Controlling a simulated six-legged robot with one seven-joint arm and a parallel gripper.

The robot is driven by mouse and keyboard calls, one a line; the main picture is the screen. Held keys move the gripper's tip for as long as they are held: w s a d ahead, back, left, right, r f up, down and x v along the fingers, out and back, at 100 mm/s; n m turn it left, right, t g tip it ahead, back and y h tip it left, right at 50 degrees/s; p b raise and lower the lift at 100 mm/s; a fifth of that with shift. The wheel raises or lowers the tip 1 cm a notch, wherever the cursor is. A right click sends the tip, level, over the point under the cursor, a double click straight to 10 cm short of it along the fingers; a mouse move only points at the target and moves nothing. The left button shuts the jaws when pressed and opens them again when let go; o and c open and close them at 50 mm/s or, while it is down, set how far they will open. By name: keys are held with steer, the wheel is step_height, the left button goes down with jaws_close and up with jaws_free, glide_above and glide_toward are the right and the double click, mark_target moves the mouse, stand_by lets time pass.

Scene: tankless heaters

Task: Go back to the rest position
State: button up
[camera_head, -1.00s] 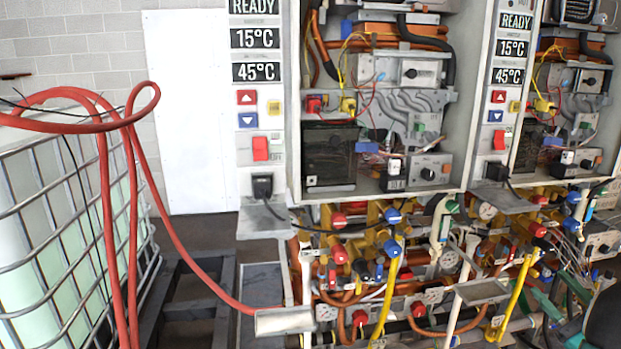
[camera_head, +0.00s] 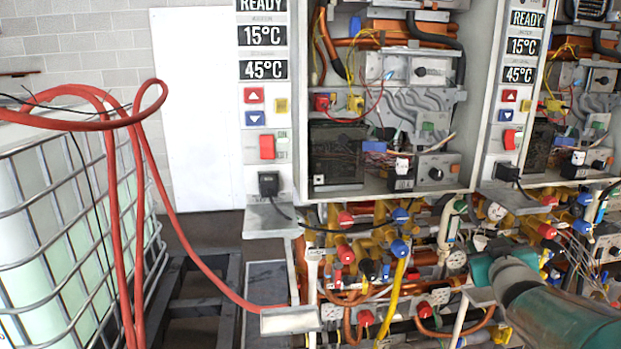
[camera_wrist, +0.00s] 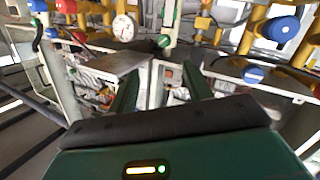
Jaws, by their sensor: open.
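My gripper (camera_wrist: 160,88) shows in the wrist view as two green fingers standing apart, with nothing visible between them. The fingers point toward the pipes and a grey shelf plate (camera_wrist: 112,60) under the heaters. A round gauge (camera_wrist: 124,28) is above and beyond the left finger. In the head view, my teal and dark arm (camera_head: 545,305) reaches in from the lower right, in front of the pipework. The gripper's fingers cannot be made out there.
Two open heater cabinets (camera_head: 385,100) stand above dense pipes with red and blue valves (camera_head: 345,253). A red hose (camera_head: 180,225) loops from a caged white tank (camera_head: 70,215) at left toward the pipes. A white panel (camera_head: 195,110) leans on the wall.

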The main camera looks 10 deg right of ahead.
steer(key=s+a+f+g+y, duration=0.2)
steer(key=s+a+f+g, duration=0.1)
steer(key=s+a, duration=0.4)
steer(key=s+a+f+g+y, duration=0.1)
steer(key=s+a+f+g, duration=0.2)
steer(key=s+a, duration=0.3)
steer(key=s+a+f+g+y, duration=0.2)
steer(key=s+a, duration=0.5)
steer(key=a, duration=0.7)
steer(key=shift+s+f+g+y, duration=0.3)
steer(key=shift+f+g, duration=0.35)
steer(key=shift+g, duration=0.35)
